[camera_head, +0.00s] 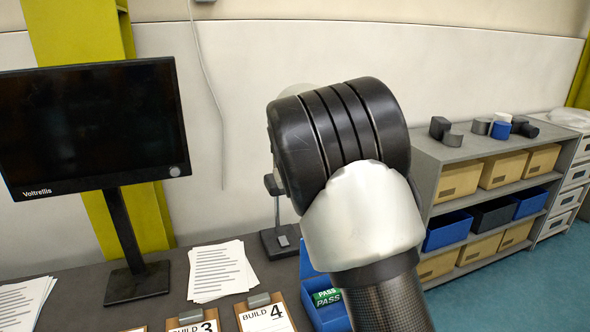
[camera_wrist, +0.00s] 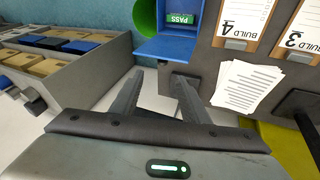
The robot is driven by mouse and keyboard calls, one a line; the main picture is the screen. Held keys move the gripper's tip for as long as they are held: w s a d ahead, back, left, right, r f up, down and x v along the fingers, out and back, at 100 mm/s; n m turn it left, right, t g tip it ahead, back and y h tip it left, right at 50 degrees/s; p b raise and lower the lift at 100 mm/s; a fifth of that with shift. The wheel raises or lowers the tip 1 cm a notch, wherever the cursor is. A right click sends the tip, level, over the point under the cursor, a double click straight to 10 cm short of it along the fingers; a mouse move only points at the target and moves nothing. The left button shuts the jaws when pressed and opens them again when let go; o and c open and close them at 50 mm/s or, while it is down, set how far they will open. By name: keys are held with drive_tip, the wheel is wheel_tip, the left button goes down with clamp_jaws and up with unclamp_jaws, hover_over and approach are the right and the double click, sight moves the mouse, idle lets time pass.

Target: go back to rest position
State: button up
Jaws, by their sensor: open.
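My gripper (camera_wrist: 158,82) shows in the wrist view with its two fingers apart and nothing between them. The bin holds a green PASS label (camera_wrist: 180,19). In the head view my arm fills the middle, and my gripper is hidden behind it or out of frame. The blue bin (camera_head: 308,264) shows there partly behind my arm.
The bench holds a black monitor (camera_head: 92,127), loose papers (camera_head: 217,270), a BUILD 3 clipboard (camera_head: 192,325) and a BUILD 4 clipboard (camera_head: 266,318). A dark stand (camera_head: 278,238) is behind my arm. A grey shelf (camera_head: 470,146) with bins stands at right; open floor (camera_head: 550,280) lies before it.

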drive_tip(key=s+d+r+m+y+p, duration=0.1)
drive_tip(key=s+d+r, duration=0.2)
drive_tip(key=s+r, duration=0.55)
drive_tip(key=s+d+r+m+y+p, duration=0.1)
drive_tip(key=s+d+r+y, duration=0.3)
drive_tip(key=s, duration=0.7)
drive_tip(key=s+t+h+p, duration=0.1)
drive_tip(key=s+h+p, duration=0.1)
drive_tip(key=s, duration=1.6)
drive_tip(key=shift+t, duration=0.3)
